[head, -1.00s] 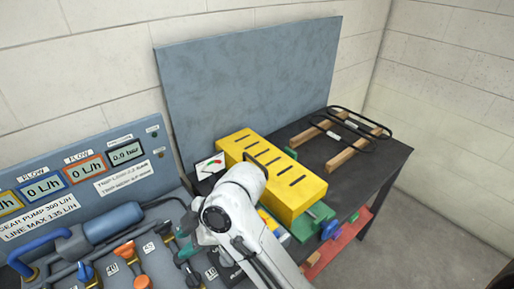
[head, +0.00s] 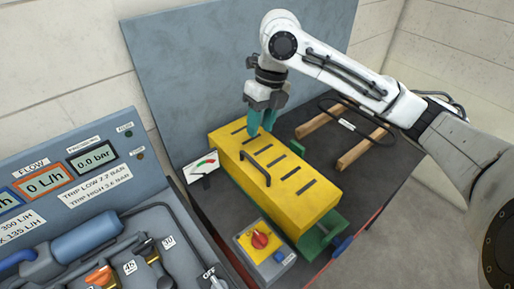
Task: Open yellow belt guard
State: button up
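The yellow belt guard (head: 282,192) is a long box with dark slots and a black handle (head: 256,167) on its top. It sits closed over a green base (head: 318,240) on the dark bench. My gripper (head: 262,122) has teal fingers and points down at the far end of the guard, beyond the handle. Its fingertips are over or close to the guard's top; whether they touch it cannot be told. Two fingers show with a narrow gap between them and nothing seen in it. The handle stands free of the fingers.
A grey switch box (head: 264,246) with a red knob on yellow stands in front of the guard. A gauge (head: 201,168) is at its left. Wooden bars (head: 362,152) with a black loop lie at the right. A grey panel (head: 190,70) rises behind. The pump console (head: 80,210) fills the left.

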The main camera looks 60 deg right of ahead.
aim_at(255, 162)
jog(key=x, duration=0.7)
jog(key=p+x, duration=0.1)
jog(key=x, duration=0.2)
jog(key=shift+s+d+f, duration=0.25)
jog(key=shift+f, duration=0.2)
grip_shut()
